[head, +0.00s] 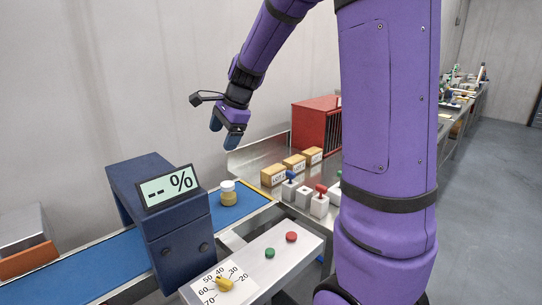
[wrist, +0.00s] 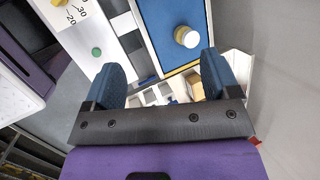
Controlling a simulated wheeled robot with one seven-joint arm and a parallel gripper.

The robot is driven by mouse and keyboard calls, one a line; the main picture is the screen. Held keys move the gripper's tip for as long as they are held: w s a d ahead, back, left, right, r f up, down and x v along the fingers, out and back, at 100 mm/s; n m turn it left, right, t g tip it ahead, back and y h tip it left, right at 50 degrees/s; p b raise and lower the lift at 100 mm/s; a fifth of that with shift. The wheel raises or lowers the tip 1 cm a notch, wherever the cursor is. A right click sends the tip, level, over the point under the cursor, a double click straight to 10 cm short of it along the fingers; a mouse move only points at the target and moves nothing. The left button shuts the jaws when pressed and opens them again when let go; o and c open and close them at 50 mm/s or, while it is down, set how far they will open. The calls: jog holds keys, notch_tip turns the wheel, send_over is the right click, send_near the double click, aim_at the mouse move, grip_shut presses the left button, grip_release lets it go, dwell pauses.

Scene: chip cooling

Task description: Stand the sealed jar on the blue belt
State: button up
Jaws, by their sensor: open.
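The sealed jar (head: 228,192), with a white lid and yellowish contents, stands upright on the blue belt (head: 95,268), just right of the dark blue machine. The jar (wrist: 187,37) also shows in the wrist view, standing on the blue belt (wrist: 160,20), beyond my fingertips. My gripper (head: 229,138) is above the belt and apart from the jar. Its two blue fingers (wrist: 163,80) are spread, with nothing held between them.
The dark blue machine (head: 165,245) with a "-- %" display straddles the belt. A panel (head: 280,258) with a yellow dial, a green and a red button lies in front. Labelled tan boxes (head: 273,175), small stamp-like blocks (head: 319,205) and a red cabinet (head: 315,125) stand right.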

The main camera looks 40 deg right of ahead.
jog(key=s+a+r+n+h, duration=0.1)
jog(key=s+a+r+n, duration=0.2)
jog(key=s+n, duration=0.6)
jog(key=s+a+r+n+t+h, duration=0.1)
jog(key=s+a+r+n, duration=0.2)
jog(key=s+n, duration=0.6)
jog(key=s+a, duration=0.2)
jog(key=s, duration=0.9)
jog(key=shift+a+n+h, duration=0.3)
jog(key=shift+a+n, duration=0.1)
jog(key=shift+w, duration=0.1)
